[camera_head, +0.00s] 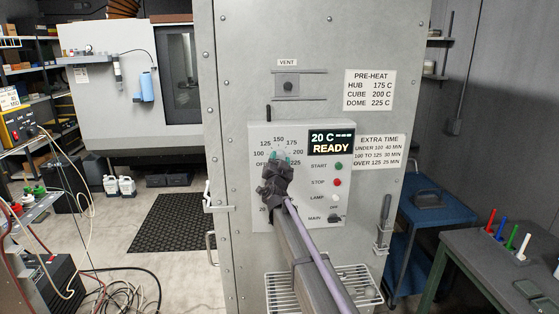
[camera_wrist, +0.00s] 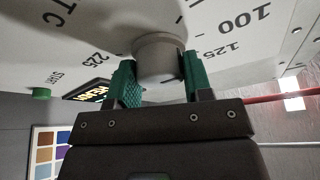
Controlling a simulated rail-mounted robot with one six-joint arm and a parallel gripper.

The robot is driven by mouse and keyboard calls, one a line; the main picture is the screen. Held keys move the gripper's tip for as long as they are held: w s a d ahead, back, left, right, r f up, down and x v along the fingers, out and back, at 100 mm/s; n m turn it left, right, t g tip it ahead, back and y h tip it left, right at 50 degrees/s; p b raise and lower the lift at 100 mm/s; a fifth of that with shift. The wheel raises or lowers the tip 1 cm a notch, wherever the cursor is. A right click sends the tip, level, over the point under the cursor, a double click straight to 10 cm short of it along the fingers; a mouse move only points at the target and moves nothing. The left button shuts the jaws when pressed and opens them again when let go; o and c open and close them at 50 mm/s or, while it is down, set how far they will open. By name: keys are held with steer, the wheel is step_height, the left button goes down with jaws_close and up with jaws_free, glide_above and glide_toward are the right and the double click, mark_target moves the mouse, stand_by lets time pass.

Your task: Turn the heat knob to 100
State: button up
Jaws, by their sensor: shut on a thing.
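The heat knob (camera_wrist: 160,58) is a round grey knob on the pale oven control panel (camera_head: 258,215). In the wrist view my gripper (camera_wrist: 157,84) has its green fingertips on either side of the knob, shut on it. A dark line shows on the knob's lower right side; which number it points to cannot be told. Printed marks 100, 125 and 225 show around it. In the head view my gripper (camera_head: 280,158) covers the knob and the lower dial. The display (camera_head: 331,142) reads 20 C and READY.
Right of the dial are the green start button (camera_head: 339,166), red stop button (camera_head: 338,182), lamp button (camera_head: 335,198) and main switch (camera_head: 335,218). A vent slider (camera_head: 290,87) sits above. A wire rack (camera_head: 285,290) is below the panel.

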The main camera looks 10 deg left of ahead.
steer(key=shift+w+r+m+g+h+p, duration=0.1)
steer(key=shift+m+g+h+p, duration=0.25)
steer(key=shift+m+h, duration=0.85)
steer(key=shift+m+y, duration=0.4)
steer(key=shift+m, duration=0.1)
steer(key=o, duration=0.9)
steer(key=b+v, duration=0.3)
steer(key=v, duration=0.8)
